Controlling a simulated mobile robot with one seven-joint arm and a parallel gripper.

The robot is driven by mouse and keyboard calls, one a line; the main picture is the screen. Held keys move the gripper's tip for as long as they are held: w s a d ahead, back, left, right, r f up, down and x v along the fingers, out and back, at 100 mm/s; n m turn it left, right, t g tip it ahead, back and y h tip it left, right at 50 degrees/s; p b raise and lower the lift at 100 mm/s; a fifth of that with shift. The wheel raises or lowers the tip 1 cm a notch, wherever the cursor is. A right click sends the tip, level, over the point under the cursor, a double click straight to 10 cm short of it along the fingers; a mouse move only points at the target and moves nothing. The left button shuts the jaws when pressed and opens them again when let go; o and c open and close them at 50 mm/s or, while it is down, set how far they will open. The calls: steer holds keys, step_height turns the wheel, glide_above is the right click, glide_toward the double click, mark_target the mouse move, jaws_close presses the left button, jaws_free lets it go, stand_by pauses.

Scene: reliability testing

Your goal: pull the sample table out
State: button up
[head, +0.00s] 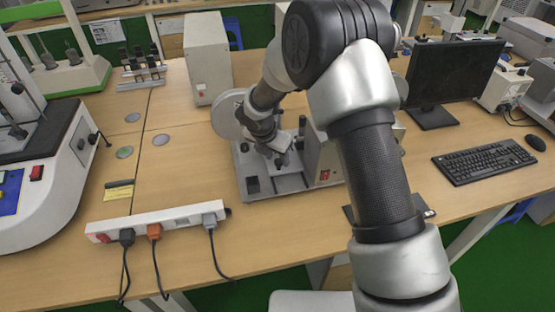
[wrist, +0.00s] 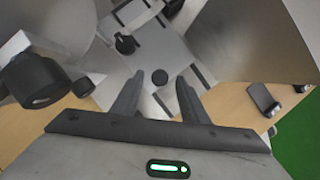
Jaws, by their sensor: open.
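The sample table appears to be the grey metal plate with dark slots at the base of a bench machine; it shows low in the machine in the head view (head: 285,184) and beyond my fingers in the wrist view (wrist: 170,50). In the head view my gripper (head: 281,161) is over the plate, partly hidden by my arm.
The machine has a grey disc (head: 226,117) and a housing with a red switch (head: 325,174) beside the plate. A power strip (head: 160,223) with cables lies in front on the left. A monitor (head: 452,72) and keyboard (head: 486,154) stand to the right.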

steer(key=shift+w+d+f, duration=0.15)
steer(key=shift+w+f, duration=0.05)
steer(key=shift+f, duration=0.45)
jaws_close()
